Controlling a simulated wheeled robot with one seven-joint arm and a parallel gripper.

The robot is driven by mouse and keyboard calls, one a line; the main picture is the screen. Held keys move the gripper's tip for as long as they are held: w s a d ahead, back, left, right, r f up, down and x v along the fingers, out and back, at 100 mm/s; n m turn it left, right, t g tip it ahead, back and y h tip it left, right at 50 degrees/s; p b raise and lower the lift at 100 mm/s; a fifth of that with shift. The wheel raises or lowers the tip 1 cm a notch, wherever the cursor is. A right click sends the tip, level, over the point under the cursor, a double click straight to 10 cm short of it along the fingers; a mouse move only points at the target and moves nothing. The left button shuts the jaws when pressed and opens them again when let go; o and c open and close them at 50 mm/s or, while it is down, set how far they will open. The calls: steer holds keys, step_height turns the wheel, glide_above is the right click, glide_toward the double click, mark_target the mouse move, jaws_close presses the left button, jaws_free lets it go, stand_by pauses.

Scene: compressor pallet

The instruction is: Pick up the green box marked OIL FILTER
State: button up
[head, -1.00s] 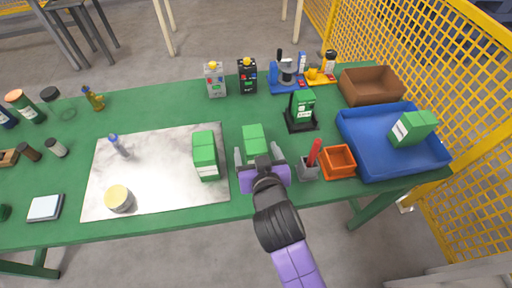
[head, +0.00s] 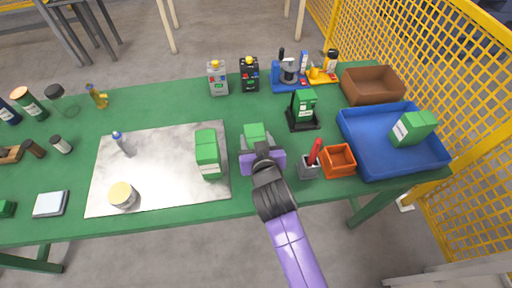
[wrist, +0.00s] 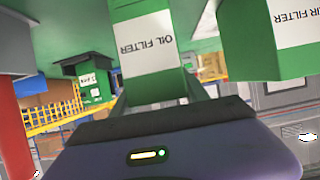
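The green box marked OIL FILTER (head: 255,133) stands on the green table, right of the metal sheet. In the wrist view its white label (wrist: 147,44) reads upside down. My gripper (head: 258,150) is at the near side of this box, and its fingers sit close against the two sides; it appears shut on the box. The gripper partly hides the box's near side in the head view. A second green box (head: 207,153) stands on the sheet to the left; its label in the wrist view (wrist: 292,22) ends in "IR FILTER".
The metal sheet (head: 165,165) carries a bottle and a round tin. To the right are a grey holder (head: 309,171) with a red-handled tool, an orange bin (head: 338,160) and a blue tray (head: 380,165) with another green box. A black stand (head: 303,121) with a green box is behind right.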

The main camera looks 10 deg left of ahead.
steer(key=c, duration=0.7)
steer(key=shift+r, duration=0.1)
jaws_close()
